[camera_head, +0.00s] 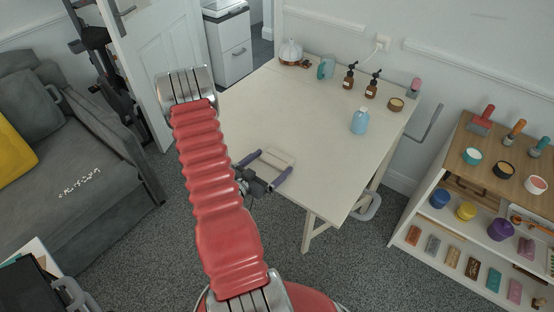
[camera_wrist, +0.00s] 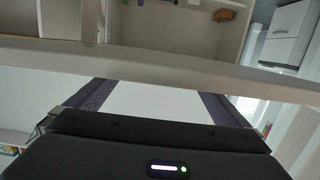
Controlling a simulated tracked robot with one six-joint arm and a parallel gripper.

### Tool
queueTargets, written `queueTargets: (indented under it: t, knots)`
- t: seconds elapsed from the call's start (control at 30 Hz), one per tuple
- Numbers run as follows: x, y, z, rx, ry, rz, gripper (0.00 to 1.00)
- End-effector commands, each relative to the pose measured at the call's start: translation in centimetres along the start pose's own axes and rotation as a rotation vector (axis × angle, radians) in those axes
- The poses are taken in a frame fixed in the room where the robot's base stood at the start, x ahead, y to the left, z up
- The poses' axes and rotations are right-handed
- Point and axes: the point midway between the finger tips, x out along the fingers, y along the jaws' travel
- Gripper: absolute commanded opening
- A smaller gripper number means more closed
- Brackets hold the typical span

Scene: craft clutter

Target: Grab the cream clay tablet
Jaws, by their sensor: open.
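The cream clay tablet (camera_head: 277,159) appears in the head view as a pale block near the table's front-left edge. My gripper (camera_head: 268,168) is open there, with one purple finger on each side of the block. I cannot tell whether the fingers touch it. In the wrist view my gripper (camera_wrist: 155,97) shows two dark mesh fingers spread apart, with a plain whitish surface between them. I cannot tell for sure whether that surface is the tablet.
The cream table (camera_head: 262,115) holds a blue bottle (camera_head: 360,122) and, at its back, brown pump bottles (camera_head: 349,78). The shelf unit (camera_head: 422,189) at right holds pots and several coloured tablets. A grey sofa (camera_head: 95,220) stands left. The table's middle is clear.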

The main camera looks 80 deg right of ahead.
Motion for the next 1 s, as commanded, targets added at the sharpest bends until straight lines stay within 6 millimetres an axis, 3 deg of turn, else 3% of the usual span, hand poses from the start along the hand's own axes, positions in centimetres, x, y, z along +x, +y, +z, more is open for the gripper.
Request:
queueTargets:
  t: [0.17,0.7,1.0]
  knots:
    - [1.24,0.01,-0.02,0.0,0.001,0.0,1.0]
    - [1.25,0.0,-0.03,0.0,0.0,0.0,0.99]
    - [1.25,0.0,-0.04,0.0,0.0,0.0,0.78]
